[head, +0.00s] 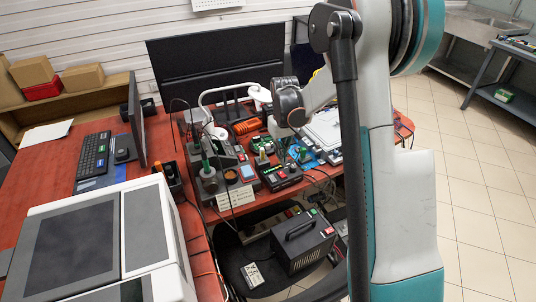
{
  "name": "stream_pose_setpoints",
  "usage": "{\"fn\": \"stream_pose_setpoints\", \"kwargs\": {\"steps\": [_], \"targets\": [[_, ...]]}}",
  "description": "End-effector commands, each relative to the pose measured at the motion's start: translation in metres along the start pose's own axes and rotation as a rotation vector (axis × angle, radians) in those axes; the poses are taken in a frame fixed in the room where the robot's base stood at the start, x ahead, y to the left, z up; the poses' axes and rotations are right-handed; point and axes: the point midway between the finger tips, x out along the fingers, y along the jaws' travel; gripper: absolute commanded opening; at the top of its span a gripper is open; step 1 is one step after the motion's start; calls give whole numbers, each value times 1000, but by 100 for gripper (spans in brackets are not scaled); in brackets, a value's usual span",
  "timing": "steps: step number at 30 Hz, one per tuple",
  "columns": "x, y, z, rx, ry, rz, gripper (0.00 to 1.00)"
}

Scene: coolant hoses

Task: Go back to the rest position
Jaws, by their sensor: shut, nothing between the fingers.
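My arm fills the right-centre of the head view, with its wrist above the red workbench (125,150). My gripper (284,148) points down below the wrist, over the cluttered electronics in the middle of the bench. It is small and dark against the clutter; it is shut with nothing seen in it. No coolant hose can be made out. My arm hides part of the bench's right side.
A large white machine (105,235) stands at front left. A monitor (137,120), keyboard (93,156) and soldering gear (208,180) are on the bench. A black power box (303,243) sits below it. Tiled floor (480,200) is clear at right, before a metal table (505,85).

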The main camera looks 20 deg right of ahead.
Motion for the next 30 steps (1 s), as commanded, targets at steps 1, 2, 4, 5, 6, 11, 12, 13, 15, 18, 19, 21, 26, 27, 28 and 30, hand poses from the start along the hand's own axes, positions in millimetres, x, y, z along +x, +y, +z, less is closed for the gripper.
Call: {"fn": "stream_pose_setpoints", "kwargs": {"steps": [1,2,4,5,6,11,12,13,15,18,19,21,26,27,28,30], "targets": [[0,0,0,0,0,0,0],[0,0,0,0,0,0,0],[0,0,0,0,0,0,0],[-1,0,0,0,2,0,0],[-4,-1,1,-1,4,1,0],[-28,-10,10,-2,34,7,0],[-38,-13,14,-1,47,9,0],[-45,-16,17,-1,56,11,0],[-62,-23,25,-2,81,14,0],[-84,-32,37,-3,116,19,0],[-90,-35,41,-3,126,21,0],[-105,-41,51,-2,150,23,0],[-134,-55,75,-3,207,28,0],[-140,-58,82,-3,221,29,0],[-145,-61,86,-3,232,30,0],[-155,-67,98,-2,257,31,0]]}}
